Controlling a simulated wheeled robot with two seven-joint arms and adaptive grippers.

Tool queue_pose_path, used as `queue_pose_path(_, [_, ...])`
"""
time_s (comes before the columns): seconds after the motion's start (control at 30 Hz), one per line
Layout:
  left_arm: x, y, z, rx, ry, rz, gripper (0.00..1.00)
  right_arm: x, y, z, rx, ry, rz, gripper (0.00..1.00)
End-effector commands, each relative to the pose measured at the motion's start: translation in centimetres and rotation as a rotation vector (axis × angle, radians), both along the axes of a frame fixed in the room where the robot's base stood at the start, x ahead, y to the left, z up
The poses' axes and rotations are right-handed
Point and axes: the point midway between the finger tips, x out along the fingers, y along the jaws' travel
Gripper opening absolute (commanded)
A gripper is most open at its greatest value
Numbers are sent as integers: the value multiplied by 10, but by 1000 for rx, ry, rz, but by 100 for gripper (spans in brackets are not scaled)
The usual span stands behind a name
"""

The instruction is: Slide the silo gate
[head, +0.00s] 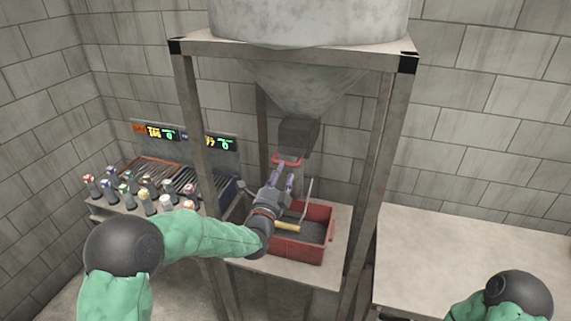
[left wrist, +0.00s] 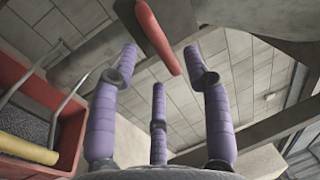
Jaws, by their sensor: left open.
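The silo is a grey tank (head: 308,22) on a metal frame, with a funnel (head: 305,88) narrowing to a dark outlet (head: 298,136). The gate's red handle (head: 289,161) sticks out low at the outlet; in the left wrist view the red handle (left wrist: 157,36) shows as a bar near the fingertips. My left gripper (head: 283,171) is just below the handle, its purple fingers pointing up at it. In the left wrist view my left gripper (left wrist: 163,65) is open, with fingers spread around the bar's lower end; contact cannot be told. My right gripper is out of view.
A red crate (head: 302,252) with dark contents, a yellow grip (head: 287,226) and a metal handle stands on the frame's shelf below the outlet. Frame posts (head: 375,185) flank the space. Several capped containers (head: 128,189) stand left; a bare table (head: 470,255) is right.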

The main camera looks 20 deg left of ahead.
Motion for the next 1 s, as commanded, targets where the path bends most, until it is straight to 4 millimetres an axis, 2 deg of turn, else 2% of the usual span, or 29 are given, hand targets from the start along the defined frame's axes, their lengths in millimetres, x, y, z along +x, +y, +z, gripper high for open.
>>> queue_pose_path(0.1, [19, -1, 4, -1, 0, 0, 48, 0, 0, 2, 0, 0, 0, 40])
queue_pose_path(0.3, [40, -2, 8, -2, 1, 0, 48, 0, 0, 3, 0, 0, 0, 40])
queue_pose_path(0.73, [48, -2, 10, -2, 1, 0, 48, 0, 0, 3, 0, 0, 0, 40])
queue_pose_path(0.77, [48, -2, 9, -2, 1, 0, 42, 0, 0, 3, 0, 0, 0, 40])
queue_pose_path(0.9, [48, -2, 9, -2, 1, 0, 3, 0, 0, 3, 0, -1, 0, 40])
queue_pose_path(1.0, [48, -2, 9, -2, 1, 0, 0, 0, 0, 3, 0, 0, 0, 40])
